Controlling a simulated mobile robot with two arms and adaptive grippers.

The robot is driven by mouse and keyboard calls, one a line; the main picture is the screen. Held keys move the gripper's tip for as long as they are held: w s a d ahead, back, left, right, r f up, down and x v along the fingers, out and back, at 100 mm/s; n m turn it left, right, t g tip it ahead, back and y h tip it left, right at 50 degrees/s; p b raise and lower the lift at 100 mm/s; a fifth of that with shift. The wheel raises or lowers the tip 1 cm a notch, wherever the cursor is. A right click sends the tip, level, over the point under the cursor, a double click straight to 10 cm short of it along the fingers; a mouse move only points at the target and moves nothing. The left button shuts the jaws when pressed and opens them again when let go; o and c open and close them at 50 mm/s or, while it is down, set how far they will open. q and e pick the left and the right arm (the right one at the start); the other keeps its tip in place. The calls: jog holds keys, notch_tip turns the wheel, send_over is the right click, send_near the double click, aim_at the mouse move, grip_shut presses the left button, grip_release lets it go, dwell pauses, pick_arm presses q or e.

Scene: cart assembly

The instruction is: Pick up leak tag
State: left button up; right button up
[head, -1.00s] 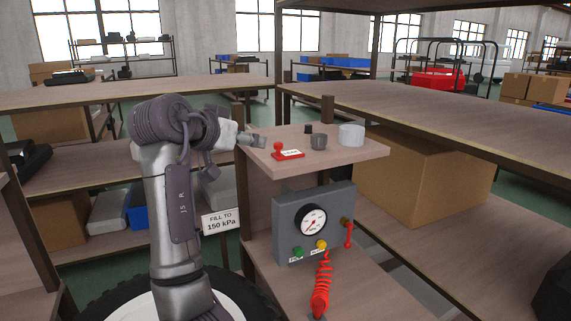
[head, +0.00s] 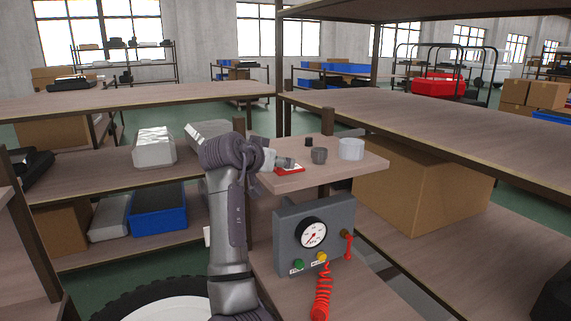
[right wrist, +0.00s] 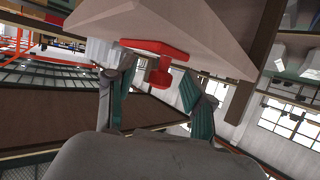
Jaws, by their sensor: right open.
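The leak tag is a red plate (head: 291,171) with a red knob, on the small wooden shelf (head: 350,172). My right gripper (head: 288,162) is at the tag and hides much of it in the head view. In the right wrist view, the red plate (right wrist: 152,46) lies on the shelf surface and its knob (right wrist: 160,79) stands out between the two fingers of my open right gripper (right wrist: 158,72). Gaps show on both sides of the knob, so the fingers do not appear closed on it. My left gripper is not in view.
On the same shelf are a dark grey cup (head: 319,156), a small black block (head: 309,142) and a light grey cylinder (head: 351,149). Below it is a grey gauge panel (head: 316,235) with a red coiled hose (head: 322,293). A large cardboard box (head: 430,190) stands at right.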

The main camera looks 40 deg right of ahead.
jog(key=shift+w+d+f, duration=0.15)
jog(key=shift+d+f, duration=0.1)
jog(key=shift+d, duration=0.25)
jog(key=shift+a, duration=0.15)
jog(key=shift+c, duration=0.8)
grip_shut()
jog(key=shift+r, duration=0.1)
jog(key=shift+r, duration=0.55)
notch_tip(320, 180, up, 3)
jog(key=shift+f+b, duration=0.1)
jog(key=shift+b, duration=0.4)
jog(key=s+d+r+b, duration=0.2)
jog(key=s+r, duration=0.5)
jog(key=s, duration=0.4)
jog(key=shift+s, duration=0.3)
jog(key=shift+d, duration=0.1)
